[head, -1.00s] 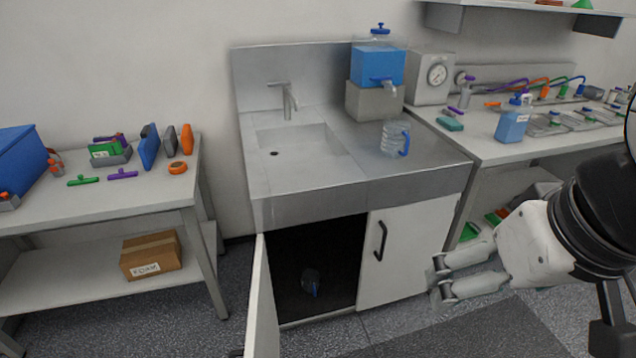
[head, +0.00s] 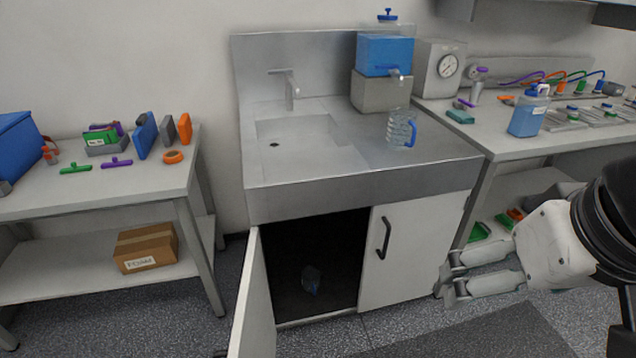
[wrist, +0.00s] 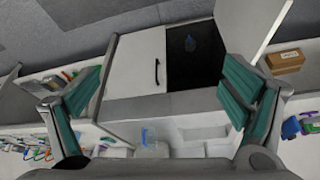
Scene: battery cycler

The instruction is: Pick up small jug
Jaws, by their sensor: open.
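A small, dark clear jug with a blue handle (head: 311,280) lies or stands on the floor of the open, dark cabinet under the sink; its pose is hard to tell. It also shows in the wrist view (wrist: 190,43). A larger clear jug with a blue handle (head: 401,128) stands upright on the steel counter, and in the wrist view (wrist: 148,135) it is near the bottom. My gripper (head: 453,283) is open and empty, in front of and to the right of the cabinet, well apart from both jugs. Its green-padded fingers are spread wide in the wrist view (wrist: 160,72).
The left cabinet door (head: 254,300) stands open toward me; the right door (head: 400,245) is shut. A blue water dispenser (head: 385,55) stands on the counter. Left is a table (head: 130,190) with small tools and a cardboard box (head: 146,248) below. Floor in front is clear.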

